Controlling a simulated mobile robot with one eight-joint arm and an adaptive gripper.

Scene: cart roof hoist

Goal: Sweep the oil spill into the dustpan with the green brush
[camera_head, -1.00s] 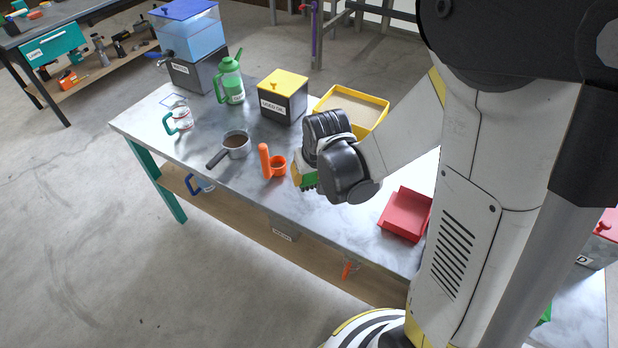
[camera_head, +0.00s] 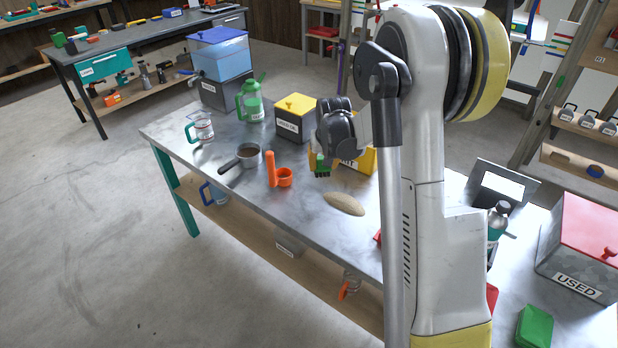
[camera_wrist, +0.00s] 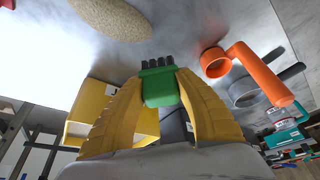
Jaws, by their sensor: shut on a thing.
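My gripper (camera_head: 317,158) is shut on the green brush (camera_head: 322,168). In the wrist view the brush (camera_wrist: 159,86) sits between the yellow fingers with its dark bristles pointing out. A beige, grainy oval patch (camera_head: 344,203) lies on the table where the spill would be; no bare oil shows. It also shows in the wrist view (camera_wrist: 112,18). The brush is behind and left of the patch in the head view, apart from it. The red dustpan (camera_head: 378,238) is mostly hidden behind my arm; only a red edge shows.
An orange scoop (camera_head: 283,178), a dark pot (camera_head: 248,156), a yellow-lidded box (camera_head: 295,118) and a green can (camera_head: 250,102) stand left of my gripper. A yellow tray (camera_head: 368,162) is just behind it. A red-lidded bin (camera_head: 580,250) is at right.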

